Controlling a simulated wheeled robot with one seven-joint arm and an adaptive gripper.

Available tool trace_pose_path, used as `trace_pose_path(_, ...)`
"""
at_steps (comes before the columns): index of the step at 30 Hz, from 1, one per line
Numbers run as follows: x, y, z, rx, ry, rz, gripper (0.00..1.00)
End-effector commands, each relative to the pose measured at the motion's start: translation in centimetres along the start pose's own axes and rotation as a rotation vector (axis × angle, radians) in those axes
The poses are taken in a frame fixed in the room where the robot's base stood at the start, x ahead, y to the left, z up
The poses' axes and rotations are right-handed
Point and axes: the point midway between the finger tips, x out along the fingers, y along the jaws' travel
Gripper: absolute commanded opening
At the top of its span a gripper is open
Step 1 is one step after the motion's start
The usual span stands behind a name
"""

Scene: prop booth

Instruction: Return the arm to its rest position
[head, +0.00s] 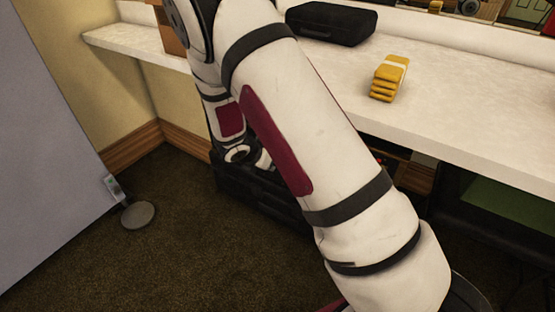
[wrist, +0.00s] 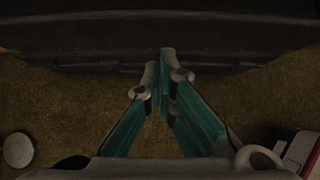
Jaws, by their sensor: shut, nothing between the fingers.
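My gripper (wrist: 164,80) shows in the wrist view with its teal-sided fingers brought together at the tips and nothing between them. It points down over the brown carpet (wrist: 75,115), just short of a dark case-like object across the top of that view. In the head view my white arm with dark red panels crosses the middle and bends down in front of the counter. The fingers cannot be made out there.
A white counter (head: 465,110) holds a black case (head: 332,24) and a stack of yellow bundles (head: 387,82). A dark case (head: 262,200) lies on the floor below it. A grey panel (head: 40,150) with a round foot (head: 138,215) stands left. Carpet between is clear.

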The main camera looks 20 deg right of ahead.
Motion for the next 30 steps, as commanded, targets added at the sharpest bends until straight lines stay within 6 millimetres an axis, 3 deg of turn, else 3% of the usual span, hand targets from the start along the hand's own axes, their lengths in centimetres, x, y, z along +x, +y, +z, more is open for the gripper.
trace_pose_path(3,-3.1,0.0,0.5,0.001,-0.002,0.002,0.0)
trace_pose_path(9,-6.6,0.0,0.4,0.002,-0.002,0.002,0.0)
trace_pose_path(15,-8.2,-0.1,0.3,0.002,-0.003,0.0,0.0)
trace_pose_path(22,-8.7,-0.2,0.6,0.022,-0.004,-0.002,0.0)
trace_pose_path(26,-10.6,-1.4,2.9,0.146,-0.014,-0.02,0.0)
trace_pose_path(30,-14.4,-4.4,6.6,0.395,-0.025,-0.065,0.0)
